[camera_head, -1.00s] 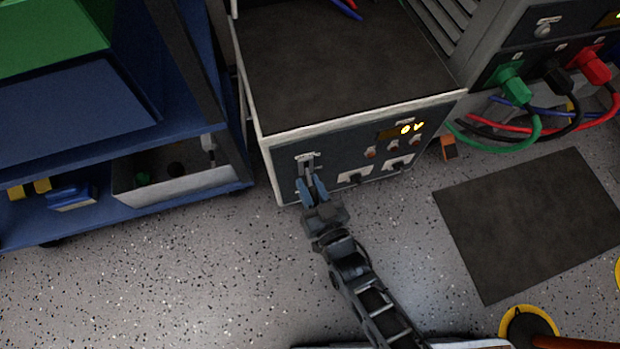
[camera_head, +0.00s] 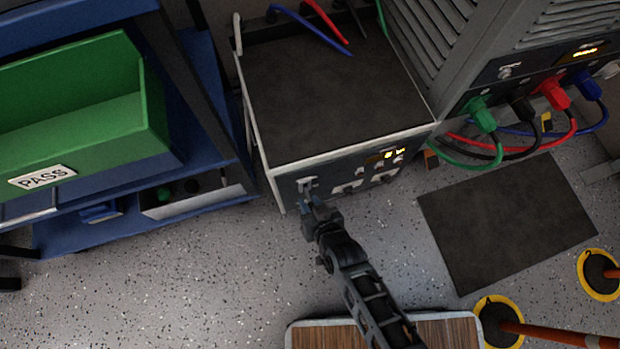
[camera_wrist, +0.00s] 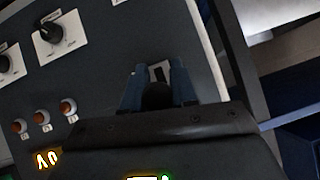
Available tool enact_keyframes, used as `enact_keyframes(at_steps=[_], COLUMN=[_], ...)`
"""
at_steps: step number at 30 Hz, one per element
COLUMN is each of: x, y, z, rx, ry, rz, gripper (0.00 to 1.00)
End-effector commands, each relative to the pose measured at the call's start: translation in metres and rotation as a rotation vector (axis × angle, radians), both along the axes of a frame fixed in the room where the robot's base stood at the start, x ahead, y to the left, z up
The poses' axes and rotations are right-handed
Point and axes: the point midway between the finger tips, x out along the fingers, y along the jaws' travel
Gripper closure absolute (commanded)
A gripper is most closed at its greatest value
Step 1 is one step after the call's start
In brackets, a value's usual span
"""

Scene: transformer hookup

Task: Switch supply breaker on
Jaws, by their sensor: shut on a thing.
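The supply breaker (camera_head: 305,184) is at the left end of the dark front panel of a low white-framed cabinet in the head view. My gripper (camera_head: 308,201) is at it, with its blue fingers against the panel. In the wrist view my gripper (camera_wrist: 158,88) has its two blue fingers on either side of a round black handle (camera_wrist: 157,96), and it is shut on that handle. A pale plate with a dark slot shows just beyond the handle. The fingers hide part of the breaker, and its on or off position is unclear.
Rotary knobs (camera_wrist: 50,31) and small orange-brown buttons (camera_wrist: 43,117) share the panel with a lit display (camera_head: 392,154). A blue shelf with a green PASS bin (camera_head: 80,125) stands left. Coloured cables plug into the unit at right.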

Motion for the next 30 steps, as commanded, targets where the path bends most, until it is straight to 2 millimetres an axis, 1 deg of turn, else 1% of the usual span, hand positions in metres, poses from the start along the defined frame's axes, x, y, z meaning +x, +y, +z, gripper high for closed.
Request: enact_keyframes(at_steps=[1, 24, 30], x=[0.002, 0.005, 0.006], y=[-0.002, 0.000, 0.001], z=[0.007, 0.028, 0.031], rx=[-0.007, -0.138, -0.158], ry=[0.025, 0.462, 0.538], rz=[-0.007, 0.002, 0.002], gripper=[1.00, 1.00, 1.00])
